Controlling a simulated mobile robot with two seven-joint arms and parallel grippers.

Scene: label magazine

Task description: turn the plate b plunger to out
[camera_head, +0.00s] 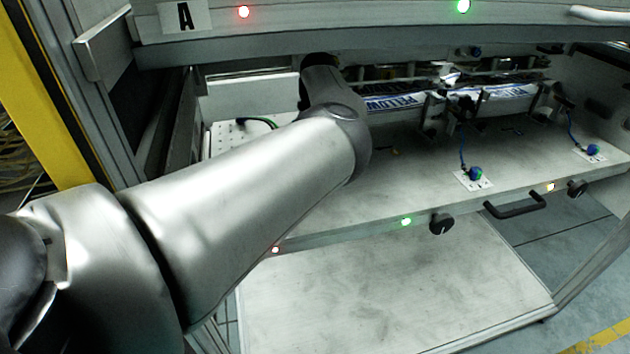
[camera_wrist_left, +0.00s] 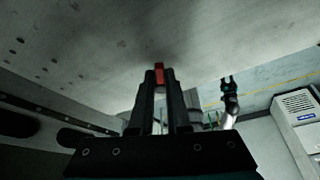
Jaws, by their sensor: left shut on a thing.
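My left arm reaches across the head view, and its gripper is hidden there behind the arm. In the left wrist view my left gripper (camera_wrist_left: 158,78) is shut on a small red piece (camera_wrist_left: 158,70) at its fingertips. A broad grey surface lies right beyond it. Which plunger the red piece belongs to, and its position, I cannot tell. A small dark two-pronged end (camera_wrist_left: 229,86) on a silver arm, probably my right gripper, stands farther off in the left wrist view.
The pale deck (camera_head: 390,205) carries blue-tipped cables and printed label strips (camera_head: 395,103). Its front edge has black knobs (camera_head: 441,224), a black handle (camera_head: 515,206) and small lights, one green (camera_head: 406,222). An overhead beam (camera_head: 350,30) crosses above. A yellow post (camera_head: 45,100) stands left.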

